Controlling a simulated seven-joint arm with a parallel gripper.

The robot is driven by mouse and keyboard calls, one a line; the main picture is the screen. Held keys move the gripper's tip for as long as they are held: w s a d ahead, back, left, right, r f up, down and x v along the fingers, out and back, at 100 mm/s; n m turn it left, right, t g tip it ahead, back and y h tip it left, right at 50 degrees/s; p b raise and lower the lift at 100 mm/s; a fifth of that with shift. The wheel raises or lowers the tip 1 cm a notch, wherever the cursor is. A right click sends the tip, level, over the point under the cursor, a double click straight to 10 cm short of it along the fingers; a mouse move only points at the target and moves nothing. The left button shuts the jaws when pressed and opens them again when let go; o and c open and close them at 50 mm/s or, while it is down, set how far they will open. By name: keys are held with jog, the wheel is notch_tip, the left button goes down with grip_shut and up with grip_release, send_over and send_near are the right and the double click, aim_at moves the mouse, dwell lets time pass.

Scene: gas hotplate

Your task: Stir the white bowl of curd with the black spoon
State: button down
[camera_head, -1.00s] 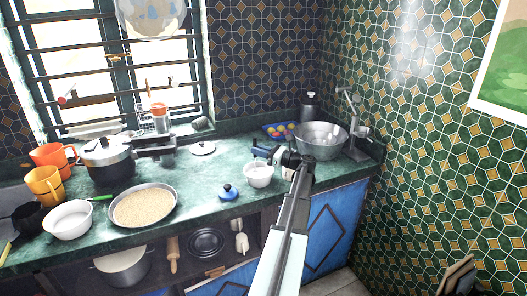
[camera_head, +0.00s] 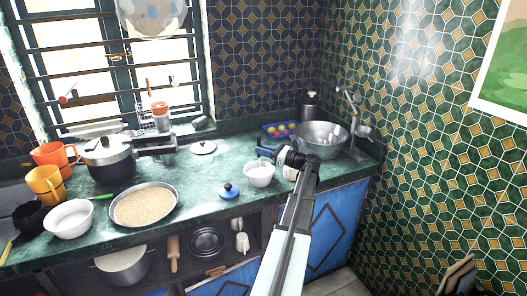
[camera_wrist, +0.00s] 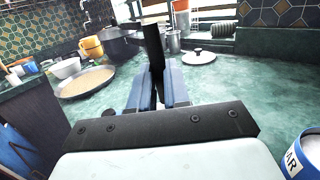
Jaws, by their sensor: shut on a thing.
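A small white bowl (camera_head: 260,180) with white contents stands on the counter, just in front of my gripper (camera_head: 265,152) in the head view. In the wrist view my gripper (camera_wrist: 154,88) has its blue fingers shut on a black upright strip, the black spoon (camera_wrist: 153,50). The spoon's lower end is hidden behind the fingers and wrist. The bowl near the gripper is not visible in the wrist view, so I cannot tell whether the spoon touches it. A second, larger white bowl (camera_head: 68,222) stands at the far left of the counter.
A wide pan of grain (camera_head: 144,205) and a pot (camera_head: 109,160) stand further left. A metal basin (camera_head: 321,140) stands behind right. A labelled jar (camera_wrist: 300,155) is close at the wrist view's right edge.

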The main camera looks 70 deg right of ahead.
jog(key=shift+r, duration=0.15)
notch_tip(320, 180, up, 6)
jog(key=shift+f, duration=0.25)
dwell(0.3)
jog(key=w+d+f+m+g+y, duration=0.1)
jog(key=w+d+f+m+g, duration=0.35)
jog(key=d+m, duration=0.55)
jog(key=s+a+r+n+t, duration=0.2)
jog(key=a+n, duration=0.3)
jog(key=s+a+r+n+t+h, duration=0.1)
jog(key=s+a+r+n+t, duration=0.1)
jog(key=a+n, duration=0.3)
jog(key=shift+s+r, duration=0.25)
dwell(1.0)
